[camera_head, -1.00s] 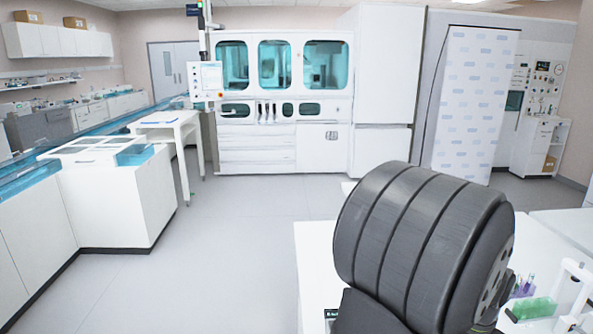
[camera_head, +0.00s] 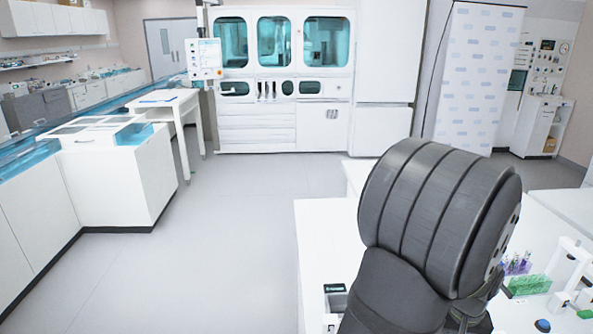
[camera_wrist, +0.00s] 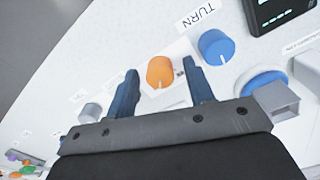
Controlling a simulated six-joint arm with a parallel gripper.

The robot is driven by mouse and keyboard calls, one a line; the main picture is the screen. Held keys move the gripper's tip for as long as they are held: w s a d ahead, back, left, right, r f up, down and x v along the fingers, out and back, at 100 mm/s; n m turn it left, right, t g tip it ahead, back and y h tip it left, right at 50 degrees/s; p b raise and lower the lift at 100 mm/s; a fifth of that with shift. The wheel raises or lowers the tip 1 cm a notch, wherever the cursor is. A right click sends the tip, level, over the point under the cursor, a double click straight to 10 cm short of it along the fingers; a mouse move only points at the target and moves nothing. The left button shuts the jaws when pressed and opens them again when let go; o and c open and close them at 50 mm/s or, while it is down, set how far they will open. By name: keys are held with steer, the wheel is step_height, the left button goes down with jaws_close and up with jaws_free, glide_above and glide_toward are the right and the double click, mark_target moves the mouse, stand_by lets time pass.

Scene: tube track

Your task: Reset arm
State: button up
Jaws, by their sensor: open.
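My gripper (camera_wrist: 160,68) shows in the wrist view with its two dark blue fingers apart and nothing between them. It is over a white panel (camera_wrist: 60,75) with knobs. An orange knob (camera_wrist: 160,71) lies just past the fingertips in the picture. A blue knob (camera_wrist: 215,46) is to the right, near a label reading TURN. I cannot tell whether a finger touches the panel. In the head view my thick dark arm fills the lower right and hides the gripper.
In the head view, a green rack (camera_head: 529,285) and purple-topped tubes (camera_head: 515,264) stand on the white table at right, beside a white stand (camera_head: 568,270). A small device (camera_head: 335,300) sits left of my arm. Open floor (camera_head: 220,220) lies further left.

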steer(key=n, duration=0.7)
stand_by(0.4)
steer(key=shift+o, duration=0.2)
